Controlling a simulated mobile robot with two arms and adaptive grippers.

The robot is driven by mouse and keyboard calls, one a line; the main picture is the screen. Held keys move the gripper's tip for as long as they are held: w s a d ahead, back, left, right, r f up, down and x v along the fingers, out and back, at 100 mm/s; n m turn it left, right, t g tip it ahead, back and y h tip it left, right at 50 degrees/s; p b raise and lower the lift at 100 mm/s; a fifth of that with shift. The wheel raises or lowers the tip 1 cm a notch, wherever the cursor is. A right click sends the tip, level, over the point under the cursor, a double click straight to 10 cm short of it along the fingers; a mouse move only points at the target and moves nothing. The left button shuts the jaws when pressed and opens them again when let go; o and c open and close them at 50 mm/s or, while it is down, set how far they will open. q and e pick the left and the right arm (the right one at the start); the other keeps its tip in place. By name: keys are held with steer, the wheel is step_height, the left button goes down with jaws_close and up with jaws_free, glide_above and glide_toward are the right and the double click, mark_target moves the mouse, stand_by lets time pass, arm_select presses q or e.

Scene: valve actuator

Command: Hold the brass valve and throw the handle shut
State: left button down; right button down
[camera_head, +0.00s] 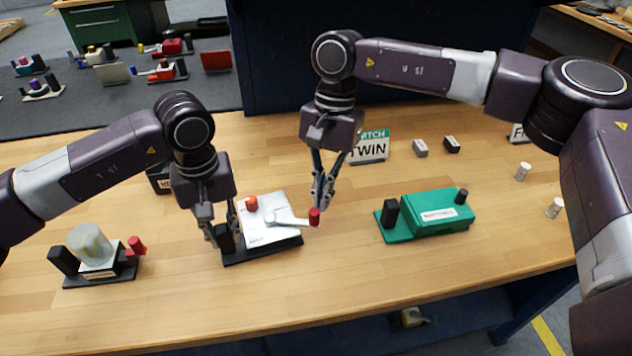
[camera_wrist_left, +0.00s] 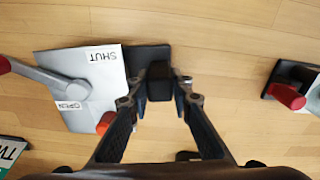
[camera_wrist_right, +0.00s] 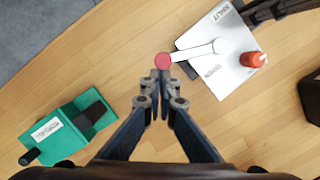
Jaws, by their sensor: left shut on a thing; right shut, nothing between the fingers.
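A valve unit with a white body (camera_head: 265,230) stands on a black base at the middle of the bench. It has an orange knob (camera_head: 252,202) and a grey lever (camera_head: 290,220) with a red tip (camera_head: 314,217). In the left wrist view the body bears SHUT (camera_wrist_left: 102,57) and OPEN (camera_wrist_left: 68,105) labels; the lever points away from the black post. My left gripper (camera_head: 224,232) is shut on the unit's black post (camera_wrist_left: 158,82). My right gripper (camera_head: 321,200) is shut and empty, fingertips close by the red tip (camera_wrist_right: 162,60); contact is unclear. No brass colour shows.
A green unit (camera_head: 437,216) stands to the right and a unit with a pale rounded body (camera_head: 90,243) to the left. A TWIN sign (camera_head: 370,148) and small blocks (camera_head: 420,148) are behind. Bare wood lies along the bench front.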

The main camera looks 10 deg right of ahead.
arm_select(q)
steer(key=shift+f, duration=0.1)
arm_select(e)
steer(key=s+a+m+t+y, duration=0.1)
steer(key=s+a+m, duration=0.5)
steer(key=s+m, duration=0.2)
steer(key=shift+s, duration=0.35)
stand_by(0.7)
steer(key=d+r, duration=0.6)
steer(key=r, duration=0.3)
steer(key=shift+s+d+r, duration=0.3)
steer(key=shift+s+r, duration=0.05)
steer(key=shift+r, duration=0.05)
